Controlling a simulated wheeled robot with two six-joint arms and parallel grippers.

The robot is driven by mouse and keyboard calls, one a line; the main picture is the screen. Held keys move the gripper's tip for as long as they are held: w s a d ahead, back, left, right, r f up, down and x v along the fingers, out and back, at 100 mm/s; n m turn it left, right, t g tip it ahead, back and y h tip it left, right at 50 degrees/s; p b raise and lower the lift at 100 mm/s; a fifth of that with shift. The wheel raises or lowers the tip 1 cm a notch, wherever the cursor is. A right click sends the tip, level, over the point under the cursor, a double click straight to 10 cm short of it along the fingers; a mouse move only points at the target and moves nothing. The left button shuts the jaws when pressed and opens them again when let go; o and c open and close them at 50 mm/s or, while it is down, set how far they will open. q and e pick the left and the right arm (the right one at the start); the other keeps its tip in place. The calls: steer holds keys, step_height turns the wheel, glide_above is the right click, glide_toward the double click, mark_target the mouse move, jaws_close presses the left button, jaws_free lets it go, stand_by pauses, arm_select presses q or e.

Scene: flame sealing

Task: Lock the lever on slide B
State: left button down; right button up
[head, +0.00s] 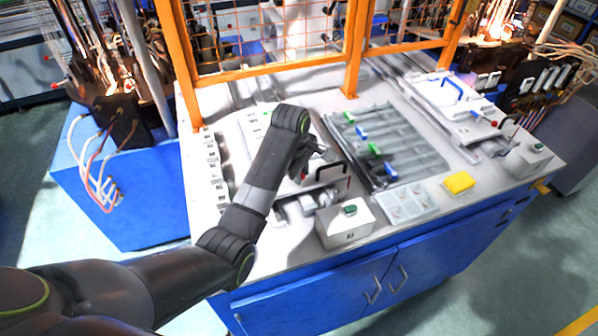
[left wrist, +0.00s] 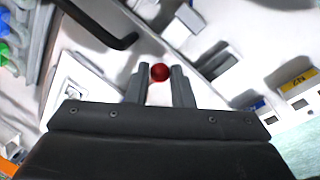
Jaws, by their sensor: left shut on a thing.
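My left gripper (head: 312,158) is over the slide on the left half of the bench. In the left wrist view its fingers (left wrist: 160,82) are shut on a red ball knob (left wrist: 160,72), the end of a lever. The lever's shaft cannot be made out. A black handle (head: 330,168) of this slide stands just right of the gripper; it also shows in the left wrist view (left wrist: 118,38). The other slide (head: 450,100), at the right, has a blue handle and a red knob (head: 493,123). I cannot read which slide is B. My right gripper is not in view.
A grey tray (head: 425,151) with blue and green pieces lies between the slides. Orange posts and mesh (head: 352,60) close off the back.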

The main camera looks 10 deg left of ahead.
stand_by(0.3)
arm_select(q)
steer(key=c, duration=1.3)
jaws_free()
